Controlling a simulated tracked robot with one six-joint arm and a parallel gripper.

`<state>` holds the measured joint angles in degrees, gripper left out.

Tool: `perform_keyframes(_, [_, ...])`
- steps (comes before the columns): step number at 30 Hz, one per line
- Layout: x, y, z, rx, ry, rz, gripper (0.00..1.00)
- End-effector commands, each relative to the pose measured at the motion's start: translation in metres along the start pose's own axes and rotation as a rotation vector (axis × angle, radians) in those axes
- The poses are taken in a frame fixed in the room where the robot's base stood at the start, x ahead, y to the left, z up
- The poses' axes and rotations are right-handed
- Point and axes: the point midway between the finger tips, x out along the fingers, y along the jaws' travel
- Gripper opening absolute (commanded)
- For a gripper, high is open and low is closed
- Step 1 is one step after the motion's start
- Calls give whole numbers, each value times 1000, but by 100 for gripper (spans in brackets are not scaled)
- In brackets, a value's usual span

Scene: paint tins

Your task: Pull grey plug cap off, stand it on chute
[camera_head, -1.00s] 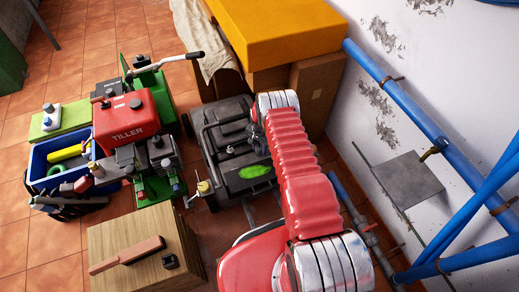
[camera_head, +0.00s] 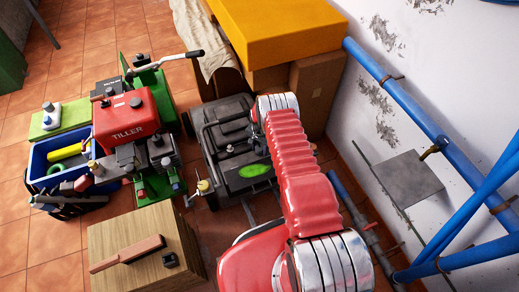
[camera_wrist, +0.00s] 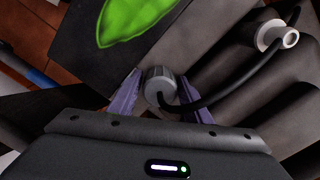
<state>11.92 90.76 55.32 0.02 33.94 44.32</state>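The grey plug cap (camera_wrist: 159,84) is a short ribbed cylinder in the wrist view, with a black cable curving from its lower end to the right. My gripper (camera_wrist: 160,78) has its two purplish fingers on either side of the cap, with narrow gaps; it looks open around it. The cap stands by the black mower (camera_head: 228,150) with a green leaf emblem (camera_head: 254,171); the emblem also shows large in the wrist view (camera_wrist: 130,14). In the head view my red arm hides the cap and most of my gripper. I cannot tell which part is the chute.
A grey fitting with a pale ring (camera_wrist: 275,36) lies close to the cable at upper right. A red tiller (camera_head: 126,118), a blue crate (camera_head: 45,178) and a wooden block (camera_head: 140,238) are left of the mower. Blue pipes (camera_head: 400,95) run along the right wall.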

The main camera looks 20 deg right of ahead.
Motion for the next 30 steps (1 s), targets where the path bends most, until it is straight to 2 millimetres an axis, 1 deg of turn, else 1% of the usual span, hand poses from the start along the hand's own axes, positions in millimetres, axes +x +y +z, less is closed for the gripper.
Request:
perform_keyframes(1, [0,0,0,0,0,0,48])
perform_keyframes(5, [0,0,0,0,0,0,57])
perform_keyframes(13, [0,1,0,0,-2,2,57])
perform_keyframes(17, [-4,1,0,0,-2,3,57])
perform_keyframes(23, [-20,1,0,0,-2,2,57])
perform_keyframes(30, [-49,0,0,0,0,0,57])
